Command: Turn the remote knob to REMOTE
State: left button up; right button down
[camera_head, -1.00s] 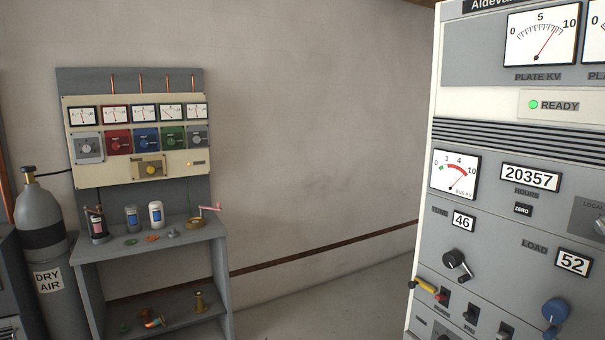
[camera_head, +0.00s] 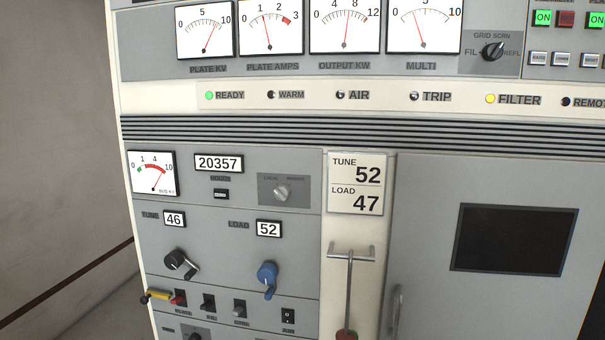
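The remote knob (camera_head: 282,192) is a small light-grey knob on a darker grey plate, right of the hours counter on the transmitter front. Small labels above it read LOCAL on the left and, less clearly, REMOTE on the right. Its pointer looks tilted, but I cannot tell exactly which label it points at. A REMOTE lamp (camera_head: 566,102) at the right end of the lamp row looks dark. Neither of my grippers is in view.
Below the knob are a black TUNE crank (camera_head: 180,264), a blue LOAD crank (camera_head: 267,278) and several toggle switches. A T-shaped metal handle (camera_head: 350,252) stands out to the right. A yellow-handled lever (camera_head: 157,295) sits at the left edge. Open floor shows at left.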

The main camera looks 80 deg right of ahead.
aim_at(282, 192)
jog(key=z, duration=2)
